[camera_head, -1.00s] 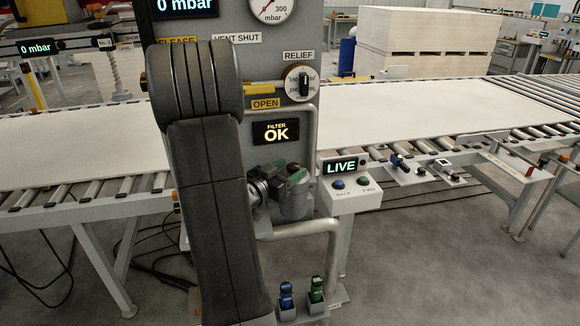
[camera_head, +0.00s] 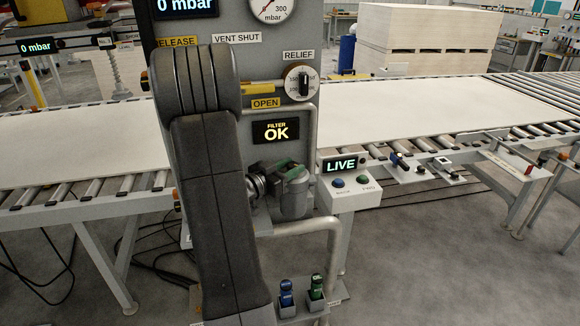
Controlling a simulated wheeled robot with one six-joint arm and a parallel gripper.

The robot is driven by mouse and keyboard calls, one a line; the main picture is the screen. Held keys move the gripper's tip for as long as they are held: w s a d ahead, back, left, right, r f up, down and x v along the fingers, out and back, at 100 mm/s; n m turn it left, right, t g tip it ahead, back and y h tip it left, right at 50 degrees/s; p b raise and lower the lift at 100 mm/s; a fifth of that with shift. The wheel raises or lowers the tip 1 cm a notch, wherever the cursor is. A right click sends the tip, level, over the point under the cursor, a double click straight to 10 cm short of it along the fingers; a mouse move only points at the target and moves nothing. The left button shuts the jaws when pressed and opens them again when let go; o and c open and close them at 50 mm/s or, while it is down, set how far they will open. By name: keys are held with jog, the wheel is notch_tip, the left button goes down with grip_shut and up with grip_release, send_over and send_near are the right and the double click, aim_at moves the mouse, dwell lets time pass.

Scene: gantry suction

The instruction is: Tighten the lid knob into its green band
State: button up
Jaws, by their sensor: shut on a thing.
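The filter housing (camera_head: 293,200) is a grey canister at the foot of the grey panel, right of my arm. A green patch (camera_head: 287,165) shows at its top, where my gripper (camera_head: 276,177) reaches in from the left. My gripper is shut on the lid knob. The knob is hidden by the gripper, and its pointer cannot be made out against the green band. The display above (camera_head: 276,132) reads "FILTER OK".
A yellow bar (camera_head: 258,88) lies above the "OPEN" label. The relief dial (camera_head: 303,83) is at its right. A bent grey pipe (camera_head: 310,228) runs below the housing. The "LIVE" button box (camera_head: 347,183) stands close at the right. White boards lie on roller conveyors on both sides.

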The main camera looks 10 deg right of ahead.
jog(key=shift+m+g, duration=0.3)
jog(key=shift+g, duration=0.1)
jog(key=o, duration=1)
jog(key=b+v, duration=0.1)
jog(key=v, duration=0.8)
jog(key=b+v, duration=0.1)
jog(key=v, duration=0.3)
jog(key=shift+a+f+b, duration=0.25)
jog(key=shift+a+b, duration=0.05)
jog(key=shift+a, duration=0.15)
jog(key=p+x, duration=0.1)
jog(key=x, duration=0.3)
jog(key=p+x, duration=0.1)
jog(key=x, duration=0.4)
jog(key=p+x, duration=0.1)
jog(key=x, duration=0.4)
jog(key=shift+s+d+r, duration=0.15)
jog(key=shift+r, duration=0.15)
jog(key=shift+f+t+b, duration=0.15)
jog(key=shift+t+b, duration=0.15)
jog(key=shift+s+n+t, duration=0.1)
jog(key=shift+n+t, duration=0.2)
jog(key=shift+n, duration=0.1)
